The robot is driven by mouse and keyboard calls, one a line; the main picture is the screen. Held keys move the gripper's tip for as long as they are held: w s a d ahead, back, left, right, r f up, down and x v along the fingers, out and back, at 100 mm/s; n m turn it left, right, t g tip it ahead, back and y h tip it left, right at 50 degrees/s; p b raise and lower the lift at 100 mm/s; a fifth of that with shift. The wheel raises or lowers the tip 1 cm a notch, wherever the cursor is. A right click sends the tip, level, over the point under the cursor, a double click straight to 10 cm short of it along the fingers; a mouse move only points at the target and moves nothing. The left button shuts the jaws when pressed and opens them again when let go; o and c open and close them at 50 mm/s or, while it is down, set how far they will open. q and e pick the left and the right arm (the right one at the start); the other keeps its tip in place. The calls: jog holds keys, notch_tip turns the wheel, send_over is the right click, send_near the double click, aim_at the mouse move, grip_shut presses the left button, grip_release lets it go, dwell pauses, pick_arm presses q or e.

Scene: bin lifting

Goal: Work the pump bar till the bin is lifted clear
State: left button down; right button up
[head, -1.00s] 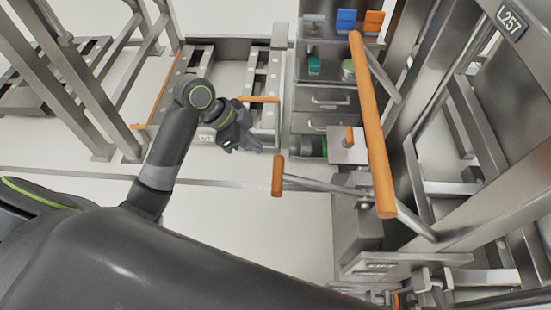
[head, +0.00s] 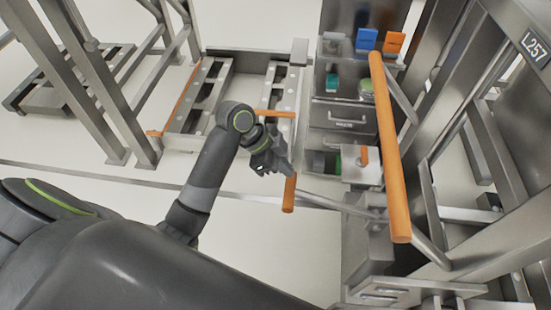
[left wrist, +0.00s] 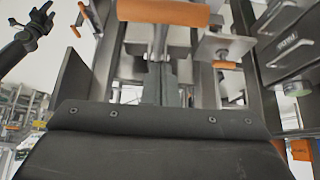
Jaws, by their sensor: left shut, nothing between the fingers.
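The pump bar has an orange grip (head: 289,192) at the left end of a grey metal rod that runs right to the steel machine. My left gripper (head: 285,170) is shut and empty, close against the upper end of this grip; touching or just apart, I cannot tell. In the left wrist view the shut fingers (left wrist: 160,85) point along the rod, and an orange grip (left wrist: 163,12) crosses above them. Which part is the bin I cannot tell.
A long orange bar (head: 390,150) slants up to the right of the grip. Behind stands a steel drawer cabinet (head: 340,118) with small blue and orange items on top. A steel frame marked L257 (head: 536,48) is at right. Open floor (head: 125,190) lies at left.

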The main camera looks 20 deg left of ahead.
aim_at(297, 191)
pick_arm(q)
jog(key=x, duration=0.3)
jog(key=shift+d+f, duration=0.15)
jog(key=shift+f, duration=0.25)
jog(key=shift+a+f, duration=0.2)
jog(key=shift+f, duration=0.35)
jog(key=shift+a+f, duration=0.2)
jog(key=shift+f, duration=0.35)
jog(key=shift+s+a+f+b, duration=0.1)
jog(key=shift+f+b, duration=0.2)
jog(key=shift+f, duration=0.2)
pick_arm(e)
jog(key=shift+w+f, duration=0.2)
jog(key=shift+w, duration=0.05)
jog(key=shift+s, duration=0.1)
